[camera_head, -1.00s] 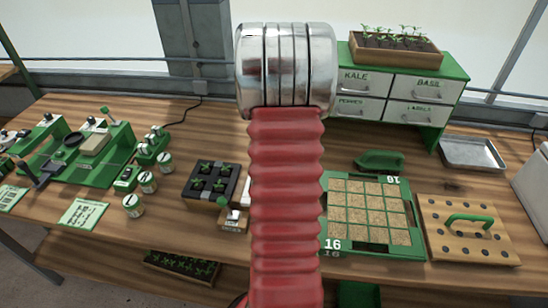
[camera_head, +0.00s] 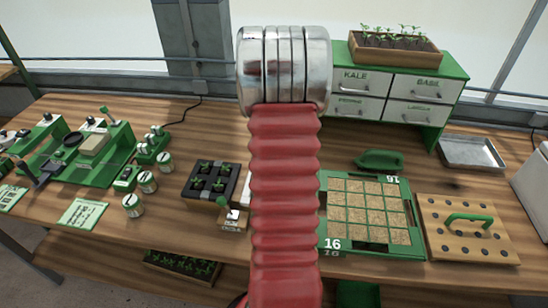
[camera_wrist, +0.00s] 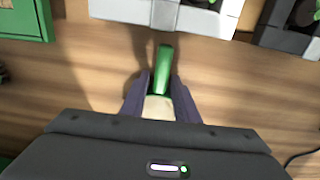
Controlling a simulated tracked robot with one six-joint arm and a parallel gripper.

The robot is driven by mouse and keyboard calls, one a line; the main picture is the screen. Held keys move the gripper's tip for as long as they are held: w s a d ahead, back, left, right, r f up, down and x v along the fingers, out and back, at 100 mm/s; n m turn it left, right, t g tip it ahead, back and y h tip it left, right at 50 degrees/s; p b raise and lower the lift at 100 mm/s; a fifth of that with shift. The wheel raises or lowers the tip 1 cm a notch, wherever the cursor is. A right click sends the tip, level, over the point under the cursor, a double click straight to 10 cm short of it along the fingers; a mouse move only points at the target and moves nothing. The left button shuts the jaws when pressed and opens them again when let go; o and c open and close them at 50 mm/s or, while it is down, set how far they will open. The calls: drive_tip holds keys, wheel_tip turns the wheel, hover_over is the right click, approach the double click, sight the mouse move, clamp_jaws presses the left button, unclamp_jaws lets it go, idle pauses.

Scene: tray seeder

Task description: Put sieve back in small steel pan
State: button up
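In the wrist view my gripper (camera_wrist: 162,76) has its two dark fingers close against both sides of a green-handled tool (camera_wrist: 163,62) with a cream part nearer the palm. It looks held; I cannot make out a mesh, so I cannot confirm that it is the sieve. In the head view my red arm and its silver joint hide the gripper and the tool. A shallow steel pan (camera_head: 472,153) sits at the right back of the bench, and it looks empty.
A white tray (camera_wrist: 165,14) and a dark seedling tray (camera_wrist: 285,38) lie near my gripper. A green board with cork-coloured squares (camera_head: 328,190), a holed wooden board with a green handle (camera_head: 435,235) and a drawer cabinet (camera_head: 448,62) stand to the right. Bare wood shows around the gripper.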

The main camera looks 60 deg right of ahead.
drive_tip(key=shift+o, duration=0.7)
wheel_tip(320, 180, up, 12)
drive_tip(key=shift+r, duration=0.1)
idle(0.4)
drive_tip(key=shift+a, duration=0.1)
idle(0.3)
